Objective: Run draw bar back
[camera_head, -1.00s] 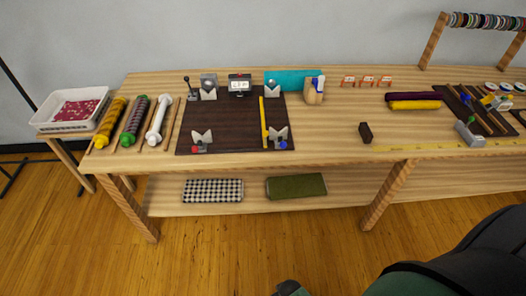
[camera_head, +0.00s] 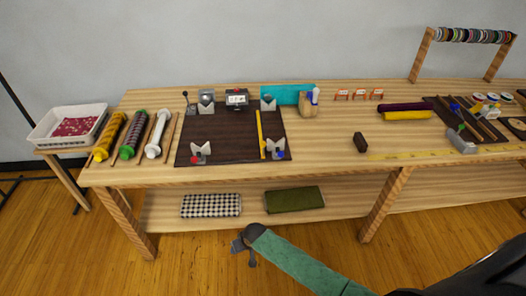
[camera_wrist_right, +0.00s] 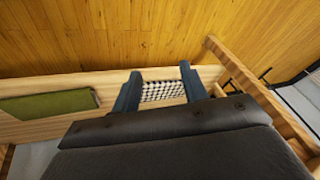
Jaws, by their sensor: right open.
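A dark board (camera_head: 220,149) lies on the workbench. A thin yellow bar (camera_head: 260,133) lies front to back on its right part, just left of a blue-knobbed V-shaped holder (camera_head: 277,147). A red-knobbed V-shaped holder (camera_head: 200,150) stands at the board's front left. I cannot tell for certain which part is the draw bar. My right gripper (camera_head: 243,250) is in front of the bench, lower than the top, apart from everything. In the right wrist view its fingers (camera_wrist_right: 160,88) are open with nothing between them. My left gripper is out of view.
Coloured rolls (camera_head: 132,136) lie left. A dark block (camera_head: 360,142) stands right. Checkered cloth (camera_head: 210,205) and green cloth (camera_head: 294,199) lie on the lower shelf.

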